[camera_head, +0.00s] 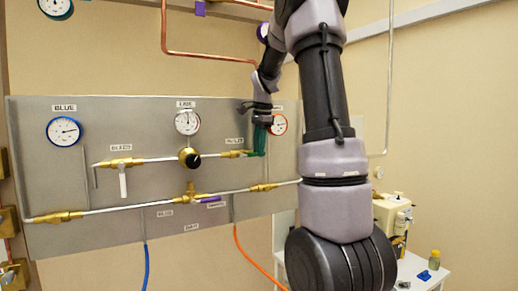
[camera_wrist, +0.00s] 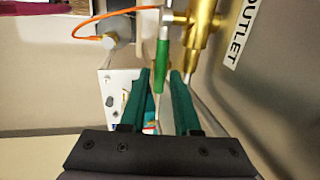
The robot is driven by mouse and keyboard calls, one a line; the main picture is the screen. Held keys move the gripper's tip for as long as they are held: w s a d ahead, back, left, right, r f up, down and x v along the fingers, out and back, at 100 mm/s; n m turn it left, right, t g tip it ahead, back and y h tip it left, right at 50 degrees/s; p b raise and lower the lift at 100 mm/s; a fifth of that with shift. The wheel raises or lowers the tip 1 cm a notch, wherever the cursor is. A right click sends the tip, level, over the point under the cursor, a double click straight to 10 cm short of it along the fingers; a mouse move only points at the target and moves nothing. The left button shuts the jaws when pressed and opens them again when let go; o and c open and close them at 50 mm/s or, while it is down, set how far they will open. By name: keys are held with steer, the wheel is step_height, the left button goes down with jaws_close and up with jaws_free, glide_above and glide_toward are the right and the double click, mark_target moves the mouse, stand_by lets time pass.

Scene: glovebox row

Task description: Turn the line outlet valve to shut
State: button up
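The line outlet valve shows in the wrist view as a brass body (camera_wrist: 200,32) beside the "OUTLET" label (camera_wrist: 240,30). Its green lever handle (camera_wrist: 162,62) points down the picture toward my gripper. My gripper (camera_wrist: 160,74) has its two teal fingers apart, and the handle's lower end shows between them. A gap shows on the right; I cannot tell whether the left finger touches. In the head view my gripper (camera_head: 258,142) is at the right end of the brass outlet fitting (camera_head: 232,154) on the grey panel, and my arm and fingers mostly hide the handle.
Blue (camera_head: 146,268) and orange (camera_head: 250,255) hoses hang below. A bench (camera_head: 425,279) stands right.

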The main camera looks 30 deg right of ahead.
jaws_close()
stand_by(1.4)
